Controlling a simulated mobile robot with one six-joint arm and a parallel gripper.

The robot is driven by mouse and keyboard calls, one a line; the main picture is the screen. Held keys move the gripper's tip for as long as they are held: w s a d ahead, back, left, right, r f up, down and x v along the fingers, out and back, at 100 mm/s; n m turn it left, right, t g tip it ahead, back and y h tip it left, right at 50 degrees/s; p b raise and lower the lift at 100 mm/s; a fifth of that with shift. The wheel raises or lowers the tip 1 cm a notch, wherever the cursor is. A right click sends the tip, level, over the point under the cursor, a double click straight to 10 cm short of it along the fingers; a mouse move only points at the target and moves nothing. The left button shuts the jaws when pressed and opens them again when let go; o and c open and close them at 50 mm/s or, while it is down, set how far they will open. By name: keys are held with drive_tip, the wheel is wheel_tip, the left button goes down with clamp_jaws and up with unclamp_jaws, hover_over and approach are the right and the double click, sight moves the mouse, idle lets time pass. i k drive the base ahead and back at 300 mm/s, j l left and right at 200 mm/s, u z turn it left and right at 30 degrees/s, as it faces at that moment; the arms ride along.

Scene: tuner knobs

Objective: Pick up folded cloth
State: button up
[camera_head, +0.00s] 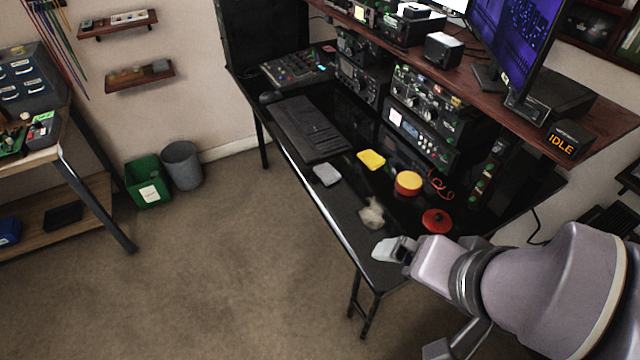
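Several small soft-looking items lie on the black desk (345,222). A yellow flat piece (371,160) and a light grey flat piece (327,175) both look like folded cloths; I cannot tell which is meant. A crumpled beige piece (372,213) lies nearer the front edge. My gripper (393,249) is over the near end of the desk, just below the crumpled piece in the picture and apart from the flat ones. A pale shape shows at its tip; I cannot tell whether it is a finger or something held.
A yellow-and-red round tin (408,183), a red round object (436,221) and a red cable (440,184) lie right of the cloths. A keyboard (308,128) lies behind. Radio equipment (422,135) and an overhead shelf (545,88) bound the back. The floor in front is clear.

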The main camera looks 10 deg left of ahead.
sight(327, 173)
drive_tip(key=i+j+z, duration=0.2)
drive_tip(key=j, duration=0.3)
drive_tip(key=i+j+z, duration=0.25)
drive_tip(key=j, duration=0.25)
drive_tip(key=j+z, duration=0.2)
drive_tip(key=j, duration=0.3)
drive_tip(key=i+j+z, duration=0.2)
drive_tip(key=j, duration=0.35)
drive_tip(key=i+j+z, duration=0.3)
drive_tip(key=i+j, duration=0.05)
drive_tip(key=i, duration=0.1)
